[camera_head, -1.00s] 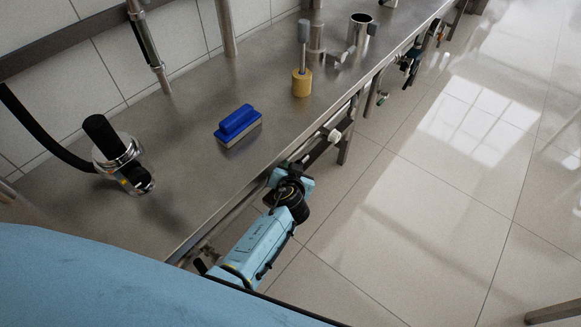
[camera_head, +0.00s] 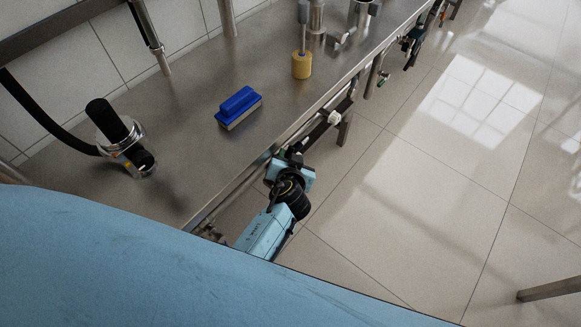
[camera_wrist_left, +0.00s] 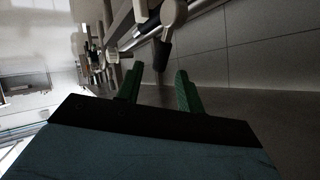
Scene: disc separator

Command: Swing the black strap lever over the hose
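A black hose (camera_head: 52,128) curves across the left of the table in the head view, running to a steel fitting. A black cylinder (camera_head: 107,120) stands tilted on that fitting, and a short black part (camera_head: 143,160) sticks out beside it. I cannot tell whether either is the strap lever. My left gripper's two green fingers (camera_wrist_left: 158,88) are apart and empty in the left wrist view. A blue arm reaches the table's front edge in the head view, its fingertips unclear. It appears to be my left arm. My right gripper does not show.
The steel table (camera_head: 180,130) bears a blue brush (camera_head: 238,107) and a yellow-based post (camera_head: 301,66). A rail with fittings (camera_head: 334,117) runs along the front edge. A pipe with a dark end (camera_wrist_left: 165,56) is ahead of the fingers.

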